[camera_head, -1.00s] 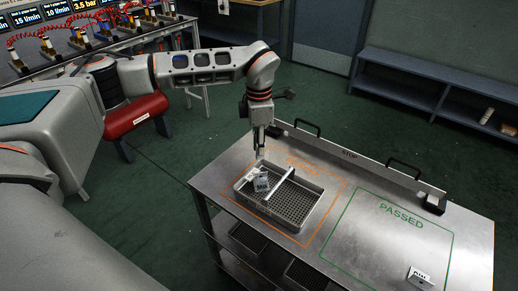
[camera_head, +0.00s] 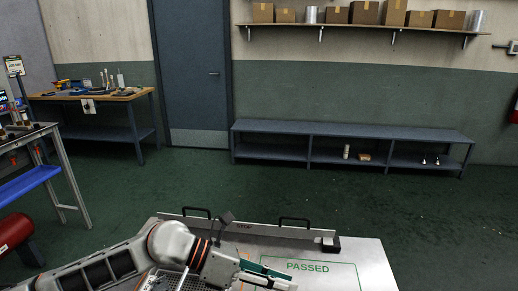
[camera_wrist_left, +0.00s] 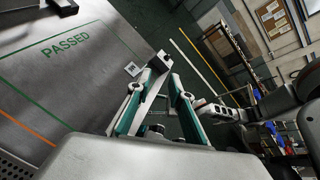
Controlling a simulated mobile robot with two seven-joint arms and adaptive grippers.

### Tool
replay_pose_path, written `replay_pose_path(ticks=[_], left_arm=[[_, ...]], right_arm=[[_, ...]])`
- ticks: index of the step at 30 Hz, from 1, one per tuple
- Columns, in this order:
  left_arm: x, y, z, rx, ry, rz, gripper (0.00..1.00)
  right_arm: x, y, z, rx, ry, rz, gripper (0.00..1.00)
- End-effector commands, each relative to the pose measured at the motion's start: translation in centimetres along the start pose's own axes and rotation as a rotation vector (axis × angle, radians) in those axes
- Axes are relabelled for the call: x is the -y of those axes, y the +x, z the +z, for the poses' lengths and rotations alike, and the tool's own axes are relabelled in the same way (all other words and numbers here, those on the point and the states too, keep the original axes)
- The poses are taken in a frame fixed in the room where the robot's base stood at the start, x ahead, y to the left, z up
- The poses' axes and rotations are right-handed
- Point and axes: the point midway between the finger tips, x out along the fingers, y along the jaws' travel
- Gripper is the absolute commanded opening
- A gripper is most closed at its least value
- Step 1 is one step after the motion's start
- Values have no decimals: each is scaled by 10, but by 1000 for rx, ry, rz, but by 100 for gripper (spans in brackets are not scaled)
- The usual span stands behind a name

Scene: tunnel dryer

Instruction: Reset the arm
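My left gripper (camera_head: 266,276) is at the bottom of the head view, over the steel table beside the green PASSED outline. The wire-mesh tray (camera_head: 205,287) is mostly hidden behind my left arm and cut off by the frame. A grey arm-like shape at the right of the wrist view may be my right arm; its gripper is unclear.
The table (camera_head: 372,262) has a raised back rail (camera_head: 262,229) with black handles and a black end block (camera_head: 331,244). A low blue shelf bench (camera_head: 350,130) stands by the far wall. Green floor between them is clear. A workbench (camera_head: 95,97) stands far left.

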Motion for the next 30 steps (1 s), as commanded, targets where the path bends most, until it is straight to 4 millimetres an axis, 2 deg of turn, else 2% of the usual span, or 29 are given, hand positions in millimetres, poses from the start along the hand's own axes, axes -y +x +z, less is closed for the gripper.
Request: replay_pose_path(ticks=[1,3,6,10,12,14,17,20,23,25,27,30], left_arm=[[21,9,17,116,-42,-53,21],[42,9,48,286,-111,-108,21],[59,-6,88,529,-235,-163,21],[54,-48,124,839,-438,-193,21],[39,-76,132,998,-562,-188,21],[22,-103,131,1130,-674,-171,21],[-12,-147,112,1337,-873,-120,21],[-49,-188,72,1524,-1081,-34,21],[-78,-220,17,1677,-1274,72,21],[-92,-238,-26,1764,-1401,159,21],[-100,-252,-72,1839,-1522,253,21],[-103,-268,-138,1923,-1681,397,21]], right_arm=[[0,0,0,0,0,0,40],[0,0,0,0,0,0,40],[0,0,0,0,0,0,40],[0,0,0,0,0,0,40],[0,0,0,0,0,0,40],[0,0,0,-1,0,0,40],[0,0,0,-1,0,0,40],[0,0,0,-1,0,0,40],[0,0,0,-1,0,0,40],[0,0,0,-1,0,0,40],[0,0,0,-1,0,0,40],[0,0,-1,-1,0,0,40]])
